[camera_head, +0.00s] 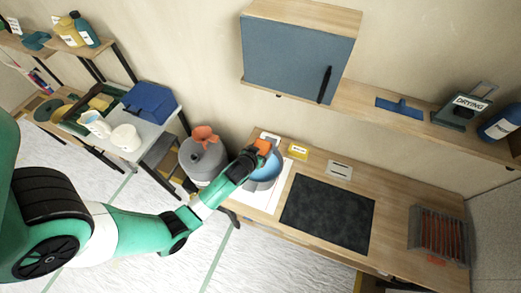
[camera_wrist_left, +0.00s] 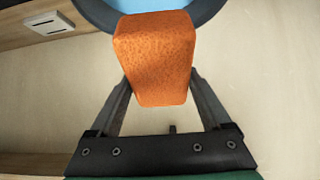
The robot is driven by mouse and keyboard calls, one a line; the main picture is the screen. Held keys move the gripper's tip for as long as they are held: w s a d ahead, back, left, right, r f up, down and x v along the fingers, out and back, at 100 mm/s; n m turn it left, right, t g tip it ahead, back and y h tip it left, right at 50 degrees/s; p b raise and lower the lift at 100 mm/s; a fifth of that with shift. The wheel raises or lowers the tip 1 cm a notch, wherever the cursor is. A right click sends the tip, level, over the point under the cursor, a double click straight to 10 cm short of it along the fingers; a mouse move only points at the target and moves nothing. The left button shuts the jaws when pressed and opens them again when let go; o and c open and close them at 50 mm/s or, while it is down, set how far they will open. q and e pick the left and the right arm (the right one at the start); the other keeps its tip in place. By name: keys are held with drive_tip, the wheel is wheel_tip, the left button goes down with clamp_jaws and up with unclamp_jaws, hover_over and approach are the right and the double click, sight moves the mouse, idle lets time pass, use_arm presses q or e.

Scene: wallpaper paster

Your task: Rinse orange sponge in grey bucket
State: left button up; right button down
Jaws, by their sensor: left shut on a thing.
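The orange sponge (camera_head: 263,146) is held between the fingers of my left gripper (camera_head: 254,155). In the left wrist view, the sponge (camera_wrist_left: 155,55) fills the space between the two fingers (camera_wrist_left: 158,82), and its far end overlaps the bucket's rim. The grey bucket (camera_head: 262,186) stands on a white sheet on the wooden bench, with blue water inside. In the left wrist view, only part of its dark rim (camera_wrist_left: 97,14) shows at the top. I cannot tell whether the sponge touches the water. My right gripper is not in view.
A grey lidded container (camera_head: 203,160) with an orange item on top stands left of the bench. A dark mat (camera_head: 327,212) lies to the right. A blue cabinet (camera_head: 296,60) hangs above, and a shelf runs along the wall.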

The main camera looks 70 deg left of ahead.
use_arm(q)
wheel_tip(320, 180, down, 8)
drive_tip(key=b, duration=0.6)
drive_tip(key=shift+f, duration=1.45)
idle(0.4)
